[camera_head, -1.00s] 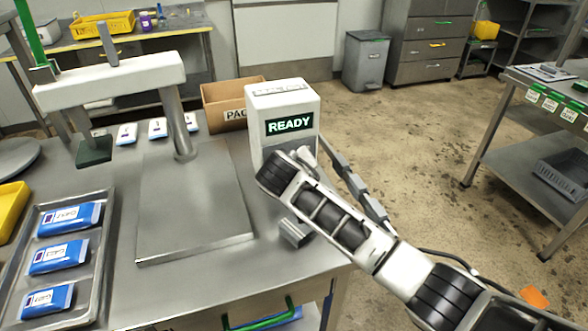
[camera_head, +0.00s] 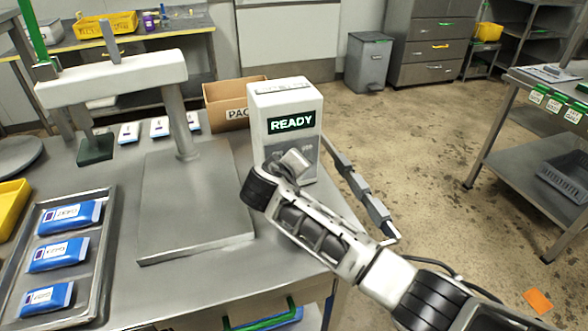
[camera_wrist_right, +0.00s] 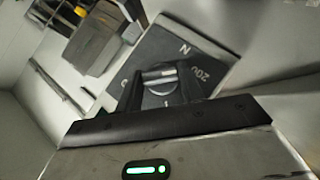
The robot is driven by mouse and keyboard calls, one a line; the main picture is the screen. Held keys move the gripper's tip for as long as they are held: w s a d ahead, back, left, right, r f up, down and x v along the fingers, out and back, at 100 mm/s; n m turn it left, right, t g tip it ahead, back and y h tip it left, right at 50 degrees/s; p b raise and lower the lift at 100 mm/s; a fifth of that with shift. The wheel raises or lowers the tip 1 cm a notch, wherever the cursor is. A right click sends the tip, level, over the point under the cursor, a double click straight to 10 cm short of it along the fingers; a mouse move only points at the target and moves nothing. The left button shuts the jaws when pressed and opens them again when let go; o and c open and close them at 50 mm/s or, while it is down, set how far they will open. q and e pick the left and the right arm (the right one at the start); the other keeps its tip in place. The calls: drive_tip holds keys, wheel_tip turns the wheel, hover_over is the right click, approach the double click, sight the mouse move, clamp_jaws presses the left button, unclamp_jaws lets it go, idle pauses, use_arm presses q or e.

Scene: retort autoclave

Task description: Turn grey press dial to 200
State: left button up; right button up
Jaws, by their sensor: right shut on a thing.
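The press control box (camera_head: 260,125) stands upright on the steel table and its display (camera_head: 291,122) reads READY. In the right wrist view the grey dial (camera_wrist_right: 160,78) sits on a dark panel (camera_wrist_right: 195,58). An N and a mark that looks like 200 are printed around it; other marks are partly covered. My right gripper (camera_wrist_right: 160,86) has its two fingers on either side of the dial and is shut on it. In the head view my right gripper (camera_head: 290,162) is at the box's front and hides the dial. My left gripper is not in view.
The white press (camera_head: 120,80) and its flat plate (camera_head: 195,215) stand left of the box. A metal tray (camera_head: 85,285) of blue pouches lies at the left. A cardboard box (camera_head: 222,108) stands behind. Open floor lies to the right.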

drive_tip(key=o, duration=1)
drive_tip(key=b+v, duration=0.1)
drive_tip(key=v, duration=1.5)
drive_tip(key=shift+d, duration=0.1)
